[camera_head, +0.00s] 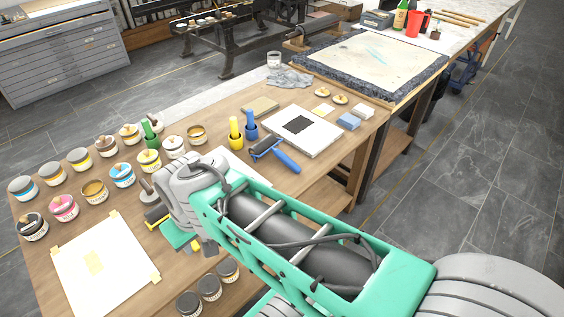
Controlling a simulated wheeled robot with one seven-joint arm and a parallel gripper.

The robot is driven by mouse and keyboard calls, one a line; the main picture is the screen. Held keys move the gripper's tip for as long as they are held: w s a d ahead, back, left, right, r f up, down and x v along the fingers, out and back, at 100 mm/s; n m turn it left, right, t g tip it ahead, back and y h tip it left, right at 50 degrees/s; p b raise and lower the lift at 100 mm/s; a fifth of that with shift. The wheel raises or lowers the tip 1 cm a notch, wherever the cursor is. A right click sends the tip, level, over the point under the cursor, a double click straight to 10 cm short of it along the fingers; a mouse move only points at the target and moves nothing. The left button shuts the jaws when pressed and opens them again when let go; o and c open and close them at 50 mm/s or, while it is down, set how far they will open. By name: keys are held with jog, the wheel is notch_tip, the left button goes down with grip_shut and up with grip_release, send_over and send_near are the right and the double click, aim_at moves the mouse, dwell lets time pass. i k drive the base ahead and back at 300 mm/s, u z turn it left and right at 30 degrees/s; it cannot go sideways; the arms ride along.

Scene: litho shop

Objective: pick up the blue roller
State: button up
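The blue roller (286,160) lies on the wooden table in the head view. It has a blue handle and a dark roller head at its left end. It lies just in front of a white board with a black square, and nothing hides it. My arm reaches in from the lower right, and its wrist is over the table to the left of the roller.
Many ink cans (122,174) stand on the left of the wooden table (218,121). A white board (306,146), sponges (348,121) and a taped sheet (100,262) lie there too.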

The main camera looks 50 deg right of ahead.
aim_at(293, 166)
jog(key=k, duration=0.7)
jog(key=z, duration=0.8)
jog(key=i, duration=0.8)
jog(key=z, duration=0.25)
